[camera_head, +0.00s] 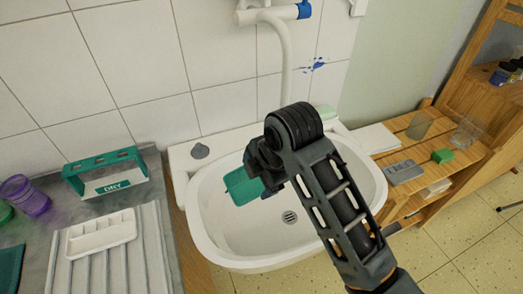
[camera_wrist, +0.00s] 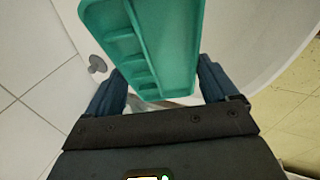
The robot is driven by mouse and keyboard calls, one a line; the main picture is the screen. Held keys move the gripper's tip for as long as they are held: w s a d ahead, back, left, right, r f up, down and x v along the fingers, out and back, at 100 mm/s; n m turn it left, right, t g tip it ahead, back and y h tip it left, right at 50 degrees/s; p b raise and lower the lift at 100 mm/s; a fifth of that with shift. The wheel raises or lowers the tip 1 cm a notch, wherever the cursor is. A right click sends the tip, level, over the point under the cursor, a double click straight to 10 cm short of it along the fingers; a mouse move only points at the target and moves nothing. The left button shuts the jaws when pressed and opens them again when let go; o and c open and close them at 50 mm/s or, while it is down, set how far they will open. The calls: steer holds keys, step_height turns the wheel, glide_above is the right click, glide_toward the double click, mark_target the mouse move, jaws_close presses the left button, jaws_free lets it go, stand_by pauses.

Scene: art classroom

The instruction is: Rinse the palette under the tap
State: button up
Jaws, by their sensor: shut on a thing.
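The teal palette (camera_head: 243,186) is over the white sink basin (camera_head: 250,235), held clear of the drain (camera_head: 289,216). My gripper (camera_head: 262,172) is shut on its near edge. In the wrist view the palette (camera_wrist: 165,45) sits between my two fingers, with its small wells along the left side. The tap (camera_head: 287,60) is a white curved pipe with a blue handle (camera_head: 304,10) on the tiled wall behind the sink. My arm hides part of the basin, and I cannot see any water running.
At left, a ridged draining board (camera_head: 125,260) holds a white palette (camera_head: 100,235), beside a teal holder marked DRY (camera_head: 106,172) and a purple cup (camera_head: 25,196). At right, a wooden shelf (camera_head: 445,165) holds glasses, a grey block (camera_head: 404,172) and a green block (camera_head: 442,156).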

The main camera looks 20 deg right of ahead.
stand_by(0.3)
steer(key=shift+s+a+r+p, duration=0.4)
steer(key=shift+s+r+p, duration=0.15)
steer(key=shift+s+r, duration=0.15)
steer(key=shift+s+a+r, duration=0.5)
steer(key=shift+s+r, duration=0.15)
steer(key=shift+s, duration=0.05)
steer(key=shift+s+a+r, duration=0.45)
steer(key=shift+s+r, duration=0.2)
steer(key=shift+s, duration=0.05)
